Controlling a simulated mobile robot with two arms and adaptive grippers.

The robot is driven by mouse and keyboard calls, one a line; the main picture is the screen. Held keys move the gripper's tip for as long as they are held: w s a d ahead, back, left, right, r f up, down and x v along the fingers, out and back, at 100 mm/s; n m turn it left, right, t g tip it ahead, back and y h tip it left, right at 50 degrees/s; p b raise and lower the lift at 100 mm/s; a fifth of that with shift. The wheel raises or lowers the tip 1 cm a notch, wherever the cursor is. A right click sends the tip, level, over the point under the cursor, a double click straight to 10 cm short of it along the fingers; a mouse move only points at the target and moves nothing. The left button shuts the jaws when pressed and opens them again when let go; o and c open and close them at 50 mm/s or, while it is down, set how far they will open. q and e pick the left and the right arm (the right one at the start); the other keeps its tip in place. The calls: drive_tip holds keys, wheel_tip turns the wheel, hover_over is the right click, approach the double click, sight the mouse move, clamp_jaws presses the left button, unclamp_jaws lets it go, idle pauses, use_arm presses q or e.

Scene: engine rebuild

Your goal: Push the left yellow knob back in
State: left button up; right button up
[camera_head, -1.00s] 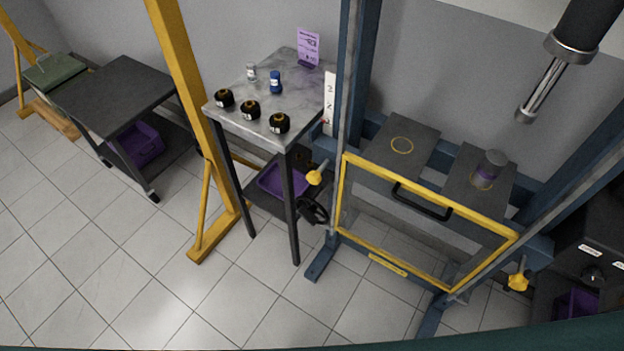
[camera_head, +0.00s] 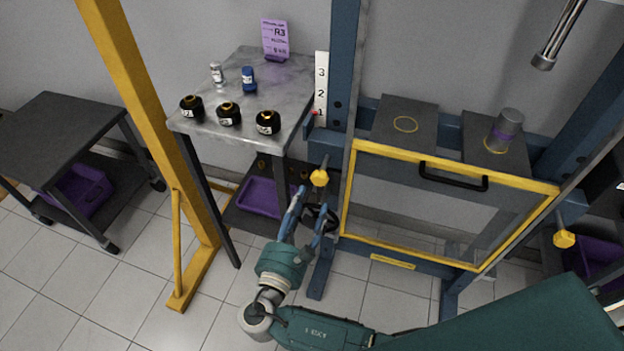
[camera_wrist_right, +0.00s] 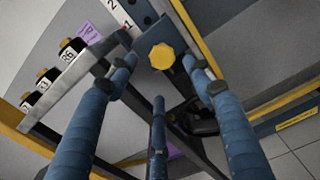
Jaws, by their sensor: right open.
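The left yellow knob (camera_head: 320,177) sits on the left post of the blue press frame, sticking out towards me. It also shows in the right wrist view (camera_wrist_right: 161,56), ahead of the fingers and near the middle. My right gripper (camera_head: 311,207) is open and empty just below and in front of this knob, its fingers pointing up at it. In the wrist view its blue fingers (camera_wrist_right: 159,76) are spread on both sides of the knob, with a third finger below. I see no contact. The right yellow knob (camera_head: 564,239) is on the right post. My left gripper is not in view.
A yellow-framed clear guard (camera_head: 455,165) with a black handle spans the press. Left stands a grey table (camera_head: 255,112) with black jars and small bottles. A purple bin (camera_head: 262,196) is on its lower shelf. A yellow hoist post (camera_head: 150,115) stands left of it.

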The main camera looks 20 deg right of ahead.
sight(318, 182)
drive_tip(key=b+x, duration=0.2)
drive_tip(key=x, duration=0.7)
drive_tip(key=shift+s+d+f+b, duration=0.1)
drive_tip(key=shift+d+f+b, duration=0.05)
drive_tip(key=shift+b, duration=0.25)
drive_tip(key=shift+w+d, duration=0.35)
drive_tip(key=shift+w, duration=0.1)
